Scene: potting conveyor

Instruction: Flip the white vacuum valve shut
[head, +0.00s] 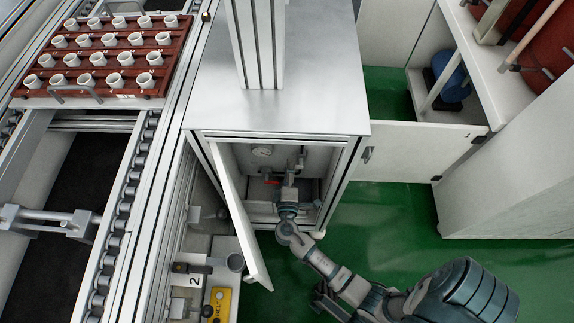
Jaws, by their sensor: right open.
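My right gripper (289,192) is inside the open cabinet (348,142) under the steel top. Its arm comes in from the lower right. The gripper is open and close to the valve fittings on the back wall. A small red handle (271,182) shows just left of the gripper. A pale fitting (300,162) shows above and behind it. I cannot tell which part is the white vacuum valve or how its lever is set; the gripper hides part of this area. I cannot tell whether the fingers touch anything. My left gripper is not in view.
The cabinet door (240,215) stands open on the left of the opening. A round gauge (263,151) is on the inner back wall. A roller conveyor (118,215) with a red tray (105,97) of white cups runs at left. A yellow control box (218,303) is below. Green floor is clear at right.

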